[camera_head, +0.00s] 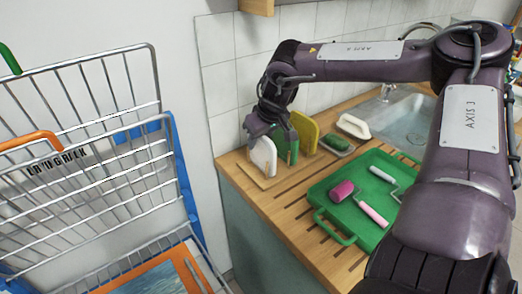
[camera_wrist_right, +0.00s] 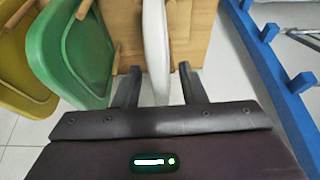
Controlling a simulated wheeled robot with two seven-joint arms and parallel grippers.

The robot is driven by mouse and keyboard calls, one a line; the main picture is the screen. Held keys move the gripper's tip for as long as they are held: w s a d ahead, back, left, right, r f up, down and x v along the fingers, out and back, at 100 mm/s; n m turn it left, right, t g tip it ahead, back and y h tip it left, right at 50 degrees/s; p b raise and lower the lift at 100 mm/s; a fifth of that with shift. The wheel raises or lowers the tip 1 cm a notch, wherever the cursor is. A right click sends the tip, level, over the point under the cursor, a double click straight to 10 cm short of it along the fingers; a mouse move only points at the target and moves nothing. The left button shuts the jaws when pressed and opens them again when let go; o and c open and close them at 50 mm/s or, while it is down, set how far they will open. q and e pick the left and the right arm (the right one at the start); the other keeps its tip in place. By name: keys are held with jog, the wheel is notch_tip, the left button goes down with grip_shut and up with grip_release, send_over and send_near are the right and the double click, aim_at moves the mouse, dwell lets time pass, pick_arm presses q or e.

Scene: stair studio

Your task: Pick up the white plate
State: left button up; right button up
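The white plate (camera_head: 263,158) stands upright at the near left end of a wooden rack (camera_head: 270,182) on the counter. In the right wrist view the plate (camera_wrist_right: 155,45) is seen edge-on, between the two dark fingers of my right gripper (camera_wrist_right: 159,78). The fingers are open, with a gap on each side of the plate. In the head view my right gripper (camera_head: 262,132) reaches down to the plate's top edge. A green plate (camera_head: 291,145) and a yellow plate (camera_head: 307,130) stand beside it in the rack. My left gripper is not in view.
A sponge dish (camera_head: 337,146), a white block (camera_head: 353,126) and a sink (camera_head: 410,125) are behind. A wire cart (camera_head: 90,140) stands left, apart from the counter.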

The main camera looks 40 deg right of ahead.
grip_shut()
dwell(0.5)
